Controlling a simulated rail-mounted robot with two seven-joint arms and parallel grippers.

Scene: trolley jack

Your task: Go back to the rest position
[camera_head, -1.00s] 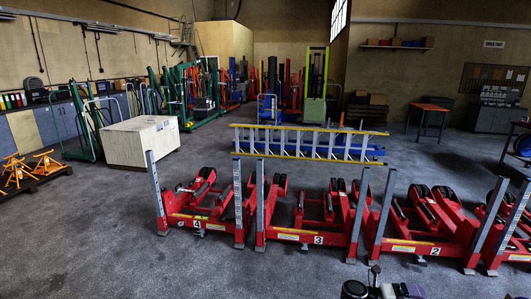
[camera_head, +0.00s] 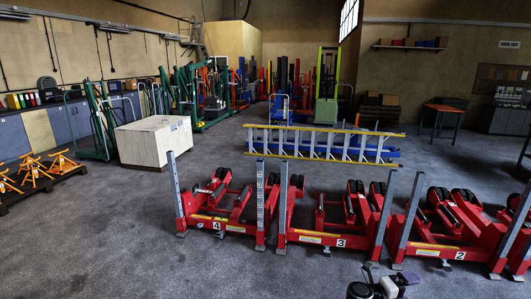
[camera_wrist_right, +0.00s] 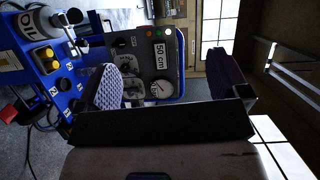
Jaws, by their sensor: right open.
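My right gripper (camera_wrist_right: 165,85) shows in the right wrist view, its two fingers wide apart with nothing between them. The left finger has a pale textured pad; the right finger is dark. Beyond the fingers is a grey control panel (camera_wrist_right: 147,66) with a "50 cm" label, knobs and a round gauge. I cannot tell whether the fingers touch it. My left gripper is not in view. The head view looks over a workshop with a row of red numbered jacks (camera_head: 325,236) in front.
A white crate (camera_head: 155,141) and orange stands (camera_head: 33,168) are on the left. The floor at the head view's lower left is clear.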

